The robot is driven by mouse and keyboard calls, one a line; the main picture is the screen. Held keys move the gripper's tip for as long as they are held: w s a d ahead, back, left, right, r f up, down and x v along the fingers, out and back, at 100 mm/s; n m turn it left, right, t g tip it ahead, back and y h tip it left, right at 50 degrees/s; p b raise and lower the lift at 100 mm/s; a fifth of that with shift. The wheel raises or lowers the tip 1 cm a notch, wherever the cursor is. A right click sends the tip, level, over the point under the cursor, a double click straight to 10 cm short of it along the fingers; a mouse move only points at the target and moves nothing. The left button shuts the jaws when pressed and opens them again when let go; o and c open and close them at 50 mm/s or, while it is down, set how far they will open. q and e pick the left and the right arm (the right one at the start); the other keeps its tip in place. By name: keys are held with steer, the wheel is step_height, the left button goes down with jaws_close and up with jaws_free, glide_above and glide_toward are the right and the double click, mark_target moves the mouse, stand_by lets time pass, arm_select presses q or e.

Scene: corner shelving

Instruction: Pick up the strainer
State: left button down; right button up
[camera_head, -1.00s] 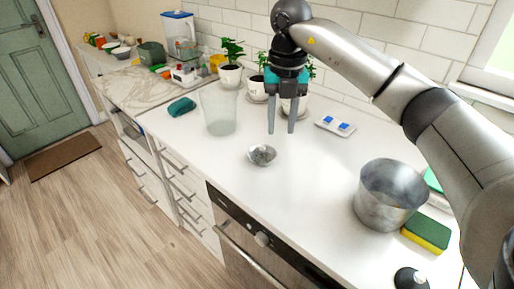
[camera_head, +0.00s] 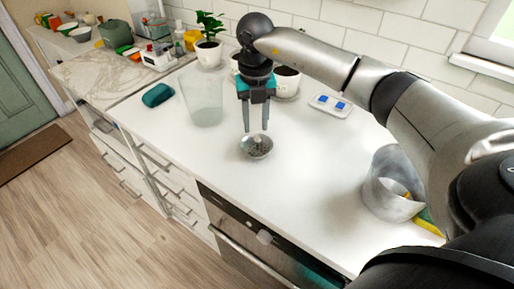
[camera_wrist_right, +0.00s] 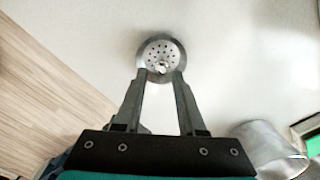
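The strainer (camera_head: 257,149) is a small, round, grey metal piece with holes in it, lying on the white counter. In the right wrist view the strainer (camera_wrist_right: 160,52) shows its perforated face and a small central knob. My right gripper (camera_head: 256,130) points down just over the strainer, at its back edge in the head view. In the right wrist view the fingertips of the right gripper (camera_wrist_right: 161,78) are apart, overlapping the strainer's near rim, with nothing held between them. I cannot tell whether they touch it. My left gripper is in neither view.
Potted plants (camera_head: 208,50) line the wall.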

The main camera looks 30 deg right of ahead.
mark_target(257, 138)
steer(key=shift+f, duration=0.55)
steer(key=f, duration=0.3)
steer(key=shift+s+d+f, duration=0.1)
steer(key=shift+s+f, duration=0.1)
steer(key=shift+f, duration=0.65)
steer(key=shift+c, duration=0.4)
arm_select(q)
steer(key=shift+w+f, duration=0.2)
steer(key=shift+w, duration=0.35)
arm_select(e)
jaws_close()
